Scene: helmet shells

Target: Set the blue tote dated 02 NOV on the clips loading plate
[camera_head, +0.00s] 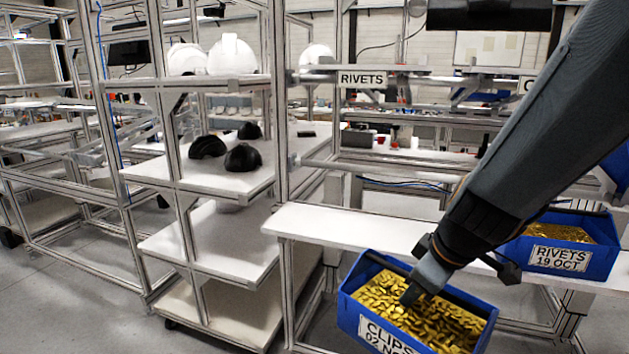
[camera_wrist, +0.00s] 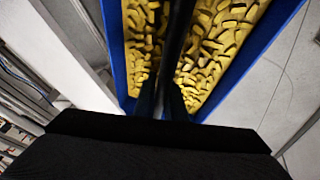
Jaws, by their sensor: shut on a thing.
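The blue tote (camera_head: 352,314) labelled CLIPS 02 NOV is full of brass-coloured clips and hangs in front of the white shelf at lower centre-right. Its label is cut by the bottom edge. My gripper (camera_head: 412,292) reaches down over it and is shut on its dark bar handle. In the wrist view, the handle runs up from my gripper (camera_wrist: 162,105) across the middle of the tote, whose blue wall (camera_wrist: 116,45) shows on both sides. A sign at the right edge (camera_head: 525,85) shows only a C; I cannot make out the clips loading plate.
A second blue tote (camera_head: 560,260), labelled RIVETS 19 OCT, stands on the right of the white shelf (camera_head: 345,228). A RIVETS sign (camera_head: 362,79) hangs above. A rack with black shells (camera_head: 243,158) and white helmets (camera_head: 232,55) stands left. Open floor (camera_head: 75,315) lies at lower left.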

